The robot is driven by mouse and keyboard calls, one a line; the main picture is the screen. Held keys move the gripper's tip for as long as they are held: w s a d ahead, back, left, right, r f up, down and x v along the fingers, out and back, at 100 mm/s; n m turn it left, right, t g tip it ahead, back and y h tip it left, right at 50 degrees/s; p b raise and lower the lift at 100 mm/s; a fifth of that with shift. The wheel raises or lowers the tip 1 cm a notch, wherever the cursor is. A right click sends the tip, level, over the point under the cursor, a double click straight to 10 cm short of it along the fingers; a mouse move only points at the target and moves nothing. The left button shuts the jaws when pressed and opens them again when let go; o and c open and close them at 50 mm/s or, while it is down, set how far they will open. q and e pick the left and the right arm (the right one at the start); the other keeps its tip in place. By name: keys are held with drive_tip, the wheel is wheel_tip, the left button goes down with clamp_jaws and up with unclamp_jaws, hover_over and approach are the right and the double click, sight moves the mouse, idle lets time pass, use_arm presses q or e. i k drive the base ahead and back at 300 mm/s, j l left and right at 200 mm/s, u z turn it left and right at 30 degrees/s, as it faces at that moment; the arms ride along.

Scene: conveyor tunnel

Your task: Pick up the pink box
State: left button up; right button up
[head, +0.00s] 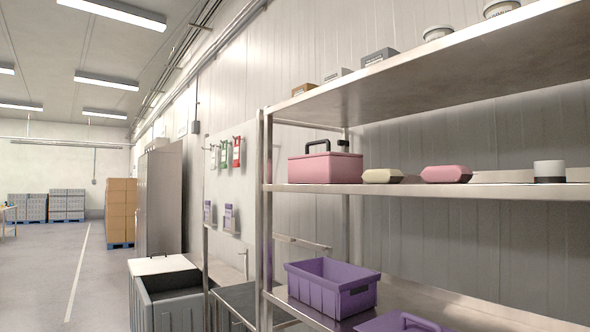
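A pink box (322,170) with a dark handle on top stands upright on the middle shelf (400,189) of a metal rack, near the rack's left post. A smaller rounded pink container (446,174) lies on the same shelf further right. A cream rounded container (382,176) sits between the two. Neither of my grippers is in view, and nothing is seen touching the pink box.
The upper shelf (450,70) hangs above the pink box. A purple bin (332,288) stands on the lower shelf. A grey bin (170,297) is on the left of the rack. The floor (40,275) further left is open.

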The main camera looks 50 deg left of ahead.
sight(326, 170)
drive_tip(key=u, duration=1.35)
